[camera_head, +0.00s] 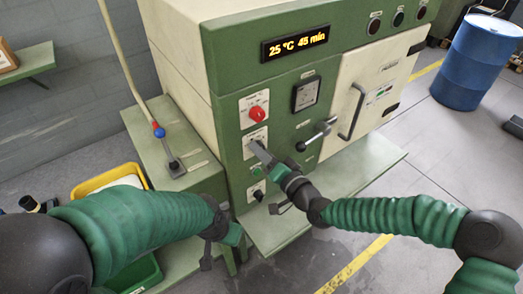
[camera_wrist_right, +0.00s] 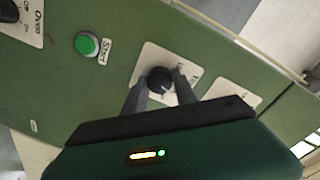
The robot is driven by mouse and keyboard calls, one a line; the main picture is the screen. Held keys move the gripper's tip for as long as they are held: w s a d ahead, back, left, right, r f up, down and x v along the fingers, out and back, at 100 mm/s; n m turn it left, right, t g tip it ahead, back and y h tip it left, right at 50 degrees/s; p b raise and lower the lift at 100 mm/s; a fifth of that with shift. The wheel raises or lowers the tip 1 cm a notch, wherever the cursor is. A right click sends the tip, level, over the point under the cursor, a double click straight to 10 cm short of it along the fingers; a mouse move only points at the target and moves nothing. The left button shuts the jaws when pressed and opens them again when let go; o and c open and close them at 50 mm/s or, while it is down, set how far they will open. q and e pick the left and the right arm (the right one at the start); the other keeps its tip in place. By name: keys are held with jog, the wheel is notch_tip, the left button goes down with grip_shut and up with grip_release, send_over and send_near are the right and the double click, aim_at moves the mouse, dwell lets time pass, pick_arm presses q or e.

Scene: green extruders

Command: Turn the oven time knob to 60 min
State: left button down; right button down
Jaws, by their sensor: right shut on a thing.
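The oven (camera_head: 228,80) is a green and cream cabinet. Its display (camera_head: 295,44) reads "25 °C 45 min". The time knob is a round black knob (camera_wrist_right: 159,79) on a pale label plate (camera_wrist_right: 150,58). My right gripper (camera_head: 258,148) is at the front panel, and in the wrist view its two fingers (camera_wrist_right: 160,88) are shut on the knob, one on each side. In the head view the gripper hides the knob. My left gripper (camera_head: 221,248) hangs low in front of the oven, away from the knob; its jaws are unclear.
A red knob (camera_head: 257,114) sits just above on the panel. A green start button (camera_wrist_right: 87,44) is beside the time knob in the wrist view. A door handle (camera_head: 352,112) and a lever (camera_head: 318,133) stick out to the right. A blue barrel (camera_head: 478,62) stands at the far right.

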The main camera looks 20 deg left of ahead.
jog(key=m, duration=0.7)
jog(key=shift+w+d+f+m+g+y, duration=0.1)
jog(key=shift+d+f+m+g+y, duration=0.05)
jog(key=shift+m+g+y, duration=0.15)
dwell(0.5)
jog(key=c, duration=1.3)
grip_release()
jog(key=shift+c, duration=0.2)
jog(key=o, duration=0.3)
jog(key=shift+w, duration=0.15)
jog(key=shift+o, duration=0.2)
